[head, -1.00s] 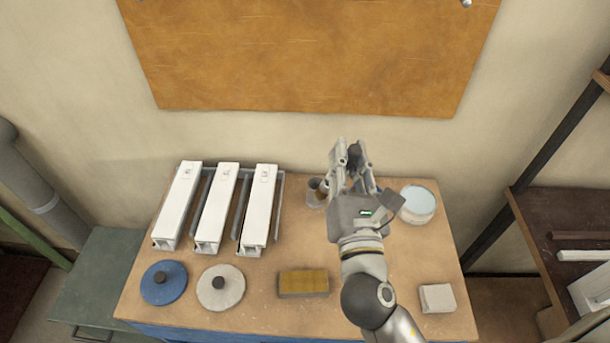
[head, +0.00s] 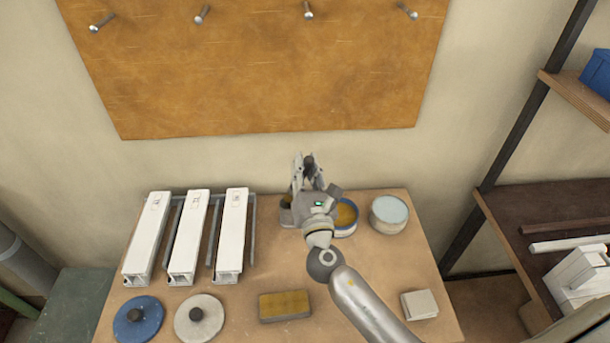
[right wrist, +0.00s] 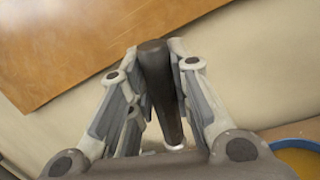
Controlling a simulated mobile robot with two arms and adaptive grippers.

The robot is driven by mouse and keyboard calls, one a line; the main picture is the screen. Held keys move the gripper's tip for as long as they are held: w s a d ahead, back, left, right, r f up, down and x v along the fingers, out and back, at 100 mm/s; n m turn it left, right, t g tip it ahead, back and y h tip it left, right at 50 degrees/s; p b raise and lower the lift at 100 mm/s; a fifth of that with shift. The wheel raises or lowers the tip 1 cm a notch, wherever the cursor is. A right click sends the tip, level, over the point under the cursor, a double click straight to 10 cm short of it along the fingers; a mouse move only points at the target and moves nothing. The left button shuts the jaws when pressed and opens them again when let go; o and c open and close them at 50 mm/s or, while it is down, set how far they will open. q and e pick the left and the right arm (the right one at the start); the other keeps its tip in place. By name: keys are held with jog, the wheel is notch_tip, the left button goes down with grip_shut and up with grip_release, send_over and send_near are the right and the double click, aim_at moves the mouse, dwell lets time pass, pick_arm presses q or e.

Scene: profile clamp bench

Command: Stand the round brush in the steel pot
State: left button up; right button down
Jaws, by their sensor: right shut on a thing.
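My right gripper (head: 308,168) is shut on a dark, round, rod-like piece (right wrist: 160,90), which I take to be the round brush; its dark end (head: 309,161) shows between the fingers in the head view. In the right wrist view it stands lengthwise between the fingers, with a small pale band at its near end. Its bristles cannot be made out. The gripper is over the back of the bench. A grey container (head: 286,214), probably the steel pot, is just left of the wrist and mostly hidden by it. My left gripper is not in view.
A blue-rimmed tin with yellow contents (head: 346,216) is right beside the wrist, and a pale-blue-topped tin (head: 389,213) is farther right. White profiles (head: 190,238) lie in a rack at left. Two round knobbed discs, a yellow-topped block (head: 285,306) and a grey block (head: 419,304) are in front.

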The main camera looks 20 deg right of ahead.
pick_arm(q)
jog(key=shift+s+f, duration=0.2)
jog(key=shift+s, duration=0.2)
pick_arm(e)
jog(key=shift+f, duration=0.9)
